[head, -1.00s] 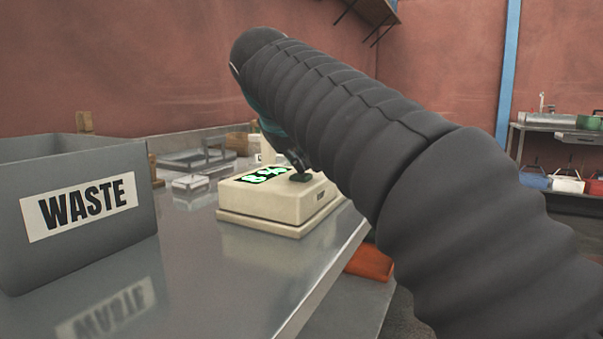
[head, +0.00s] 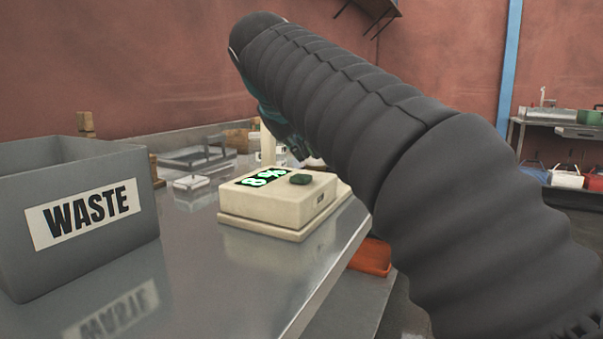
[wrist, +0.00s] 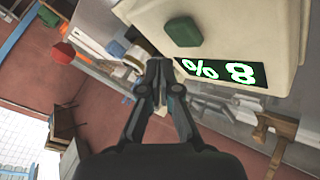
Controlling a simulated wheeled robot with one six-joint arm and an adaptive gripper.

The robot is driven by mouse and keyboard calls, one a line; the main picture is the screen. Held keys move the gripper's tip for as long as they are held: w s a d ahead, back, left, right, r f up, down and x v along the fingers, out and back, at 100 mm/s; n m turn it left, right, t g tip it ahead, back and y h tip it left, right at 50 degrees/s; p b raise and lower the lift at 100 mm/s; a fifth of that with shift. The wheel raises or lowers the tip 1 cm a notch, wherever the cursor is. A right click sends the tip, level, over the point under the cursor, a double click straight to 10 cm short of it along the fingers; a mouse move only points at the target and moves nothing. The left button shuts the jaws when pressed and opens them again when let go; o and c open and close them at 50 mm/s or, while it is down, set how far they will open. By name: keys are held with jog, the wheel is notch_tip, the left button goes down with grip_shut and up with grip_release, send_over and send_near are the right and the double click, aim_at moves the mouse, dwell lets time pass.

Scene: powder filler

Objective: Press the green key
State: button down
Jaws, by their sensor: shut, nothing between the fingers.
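The green key (head: 300,179) is a dark green raised button on top of a cream box (head: 262,222). It sits beside a black display (head: 262,177) with glowing green characters that look like "8 %". In the wrist view the key (wrist: 183,32) and the lit display (wrist: 222,72) are in plain sight, and nothing touches the key. My gripper (wrist: 159,66) is shut and empty, with its fingertips apart from the key and near the display's edge in that picture.
A grey bin marked WASTE (head: 80,215) stands at the left of the steel bench (head: 215,285). Small metal items and a tray (head: 195,158) lie behind the box. An orange-red object (head: 372,257) is below the bench edge. The bench in front of the box is clear.

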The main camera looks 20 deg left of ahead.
aim_at(300, 177)
jog(key=shift+r, duration=1.85)
jog(key=shift+d, duration=0.1)
jog(key=s+d+f+m+g, duration=0.1)
jog(key=s+d+f+m, duration=0.15)
jog(key=d+f, duration=0.55)
jog(key=s+d+f+m+g, duration=0.1)
jog(key=s+d+f, duration=0.3)
jog(key=d, duration=0.9)
jog(key=s+d+f+m, duration=0.1)
jog(key=s+d+f, duration=0.2)
jog(key=s+f, duration=0.3)
jog(key=s+d+f+m+g, duration=0.1)
jog(key=s+d+f, duration=0.3)
jog(key=f, duration=0.5)
jog(key=s+d+f+m, duration=0.3)
jog(key=s+d+f, duration=0.1)
jog(key=s+f, duration=0.3)
jog(key=shift+s+f+g, duration=0.3)
jog(key=shift+s+f, duration=0.05)
jog(key=shift+f, duration=0.45)
